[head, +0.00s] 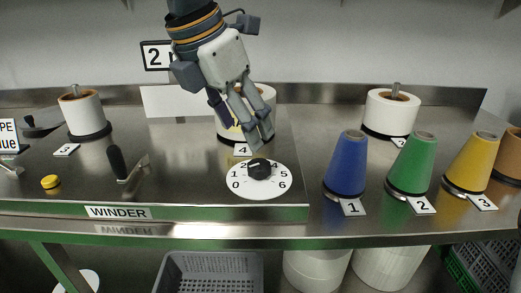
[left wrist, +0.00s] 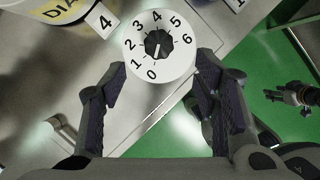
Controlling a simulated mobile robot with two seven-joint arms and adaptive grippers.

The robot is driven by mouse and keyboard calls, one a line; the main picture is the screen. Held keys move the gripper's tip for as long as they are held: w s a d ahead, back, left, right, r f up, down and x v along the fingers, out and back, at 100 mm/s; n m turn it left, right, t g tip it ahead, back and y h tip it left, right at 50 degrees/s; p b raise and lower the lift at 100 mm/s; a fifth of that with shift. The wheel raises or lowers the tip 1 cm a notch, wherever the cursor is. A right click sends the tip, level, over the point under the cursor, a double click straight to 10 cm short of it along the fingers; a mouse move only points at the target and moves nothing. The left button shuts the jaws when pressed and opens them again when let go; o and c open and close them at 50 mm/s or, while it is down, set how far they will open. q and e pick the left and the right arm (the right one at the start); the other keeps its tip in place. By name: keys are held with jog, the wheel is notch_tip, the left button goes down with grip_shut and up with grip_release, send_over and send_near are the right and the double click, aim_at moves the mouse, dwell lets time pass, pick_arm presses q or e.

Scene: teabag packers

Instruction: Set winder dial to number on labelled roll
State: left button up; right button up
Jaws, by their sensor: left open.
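The winder dial is a white disc (head: 258,188) numbered 0 to 6 with a black knob (head: 260,169) on the counter. In the left wrist view the knob (left wrist: 158,43) stands ahead of and between my fingers; its white mark seems to point towards 0, near 1. My left gripper (head: 259,142) is open and empty, just above and behind the knob, apart from it. The labelled roll (head: 266,94) stands behind my gripper, partly hidden; its yellow label (left wrist: 62,9) shows "DIA" but no readable number. What seems to be my right gripper (left wrist: 275,95) is small at the right.
A card reading 4 (head: 242,150) lies before the roll. A dark-handled lever (head: 118,163) stands left, with a yellow button (head: 51,181) beyond. Blue (head: 346,164), green (head: 413,164) and yellow (head: 472,163) cones stand right. The counter between lever and dial is clear.

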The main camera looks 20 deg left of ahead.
aim_at(259, 164)
pick_arm(q)
jog(key=x, duration=0.9)
jog(key=shift+w+f, duration=0.1)
jog(key=shift+f, duration=0.05)
jog(key=c, duration=1.2)
jog(key=shift+o, duration=0.2)
